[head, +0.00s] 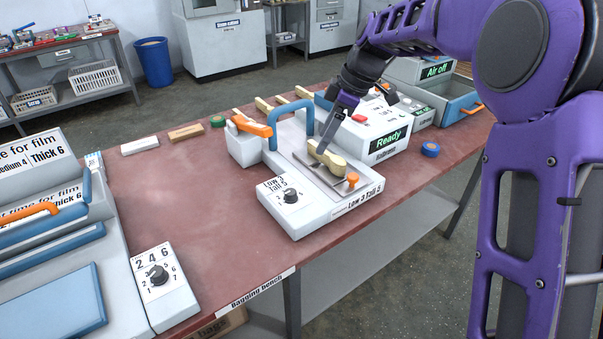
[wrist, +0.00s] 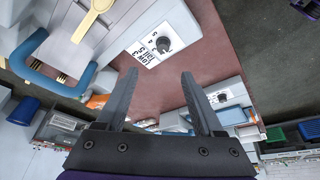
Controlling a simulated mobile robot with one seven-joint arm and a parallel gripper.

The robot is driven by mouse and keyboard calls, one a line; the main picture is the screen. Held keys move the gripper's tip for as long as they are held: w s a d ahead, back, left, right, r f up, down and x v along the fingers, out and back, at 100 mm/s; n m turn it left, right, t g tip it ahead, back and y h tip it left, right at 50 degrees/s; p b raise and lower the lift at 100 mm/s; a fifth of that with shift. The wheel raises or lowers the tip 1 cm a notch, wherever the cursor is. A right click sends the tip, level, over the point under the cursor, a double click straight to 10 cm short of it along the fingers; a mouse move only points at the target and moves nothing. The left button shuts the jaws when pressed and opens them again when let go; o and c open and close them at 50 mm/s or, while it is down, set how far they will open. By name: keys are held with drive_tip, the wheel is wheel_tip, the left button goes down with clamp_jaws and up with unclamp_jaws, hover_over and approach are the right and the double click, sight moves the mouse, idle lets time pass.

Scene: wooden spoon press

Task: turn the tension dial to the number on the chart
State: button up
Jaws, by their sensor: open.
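A black dial (head: 157,274) sits on a white panel numbered 1 to 7, on the front corner of the left machine. Its pointer setting is too small to read. The chart (head: 38,160) on that machine reads "for film", "Medium 4", "Thick 6"; its left part is cut off. A second black dial (head: 291,197) is on the press, beside a "Low 3 Tall 5" label; it also shows in the wrist view (wrist: 163,45). No tension label is readable. My gripper (head: 322,150) is open, over the press near a wooden spoon (head: 328,160), with nothing between its fingers in the wrist view (wrist: 160,76).
The press has a blue handle (head: 272,125) and an orange lever (head: 250,126). A "Ready" unit (head: 375,130) stands behind it. The red bench top (head: 190,200) is clear between press and left machine. Blue tape (head: 430,149) lies at the right.

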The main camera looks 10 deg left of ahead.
drive_tip(key=b, duration=0.2)
approach(292, 191)
drive_tip(key=x, duration=0.8)
drive_tip(key=shift+f, duration=0.25)
clamp_jaws()
